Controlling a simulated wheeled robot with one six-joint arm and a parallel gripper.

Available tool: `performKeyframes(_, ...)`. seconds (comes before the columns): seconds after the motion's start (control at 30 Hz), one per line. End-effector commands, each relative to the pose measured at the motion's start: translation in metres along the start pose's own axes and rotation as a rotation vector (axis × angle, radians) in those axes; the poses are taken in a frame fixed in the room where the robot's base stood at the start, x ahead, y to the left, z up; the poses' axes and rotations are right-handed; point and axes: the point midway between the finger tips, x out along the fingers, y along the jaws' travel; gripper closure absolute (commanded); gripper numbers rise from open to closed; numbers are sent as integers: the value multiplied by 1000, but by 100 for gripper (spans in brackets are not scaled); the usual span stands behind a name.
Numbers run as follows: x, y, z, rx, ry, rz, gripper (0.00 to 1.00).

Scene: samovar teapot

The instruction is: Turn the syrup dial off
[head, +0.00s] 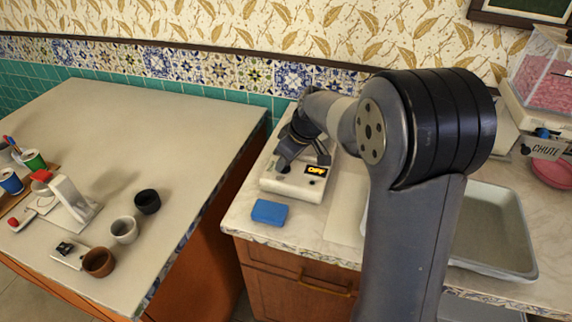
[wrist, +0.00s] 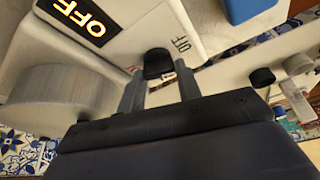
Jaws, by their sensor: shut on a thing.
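The syrup dial (wrist: 157,60) is a small black knob on the front of a white machine (head: 287,184). A lit display (wrist: 80,18) on this machine reads OFF in yellow, and it also shows in the head view (head: 317,170). An OFF label (wrist: 181,45) is printed beside the knob. My gripper (wrist: 159,72) has one finger on each side of the knob and is shut on it. In the head view my gripper is over the machine and partly hides it, and the knob is hard to make out there.
A blue block (head: 269,211) lies on the counter in front of the machine. A grey sink basin (head: 490,235) is to the right, partly behind my arm. A separate table (head: 150,110) at left holds several cups, including a black one (head: 147,201).

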Motion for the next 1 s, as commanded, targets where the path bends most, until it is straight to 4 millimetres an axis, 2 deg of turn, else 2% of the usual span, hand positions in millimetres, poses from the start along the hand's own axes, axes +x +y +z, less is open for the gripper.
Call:
performKeyframes(0.43,1,2,0,-253,0,-104,90)
performKeyframes(1.0,0,2,0,-311,-2,-127,90)
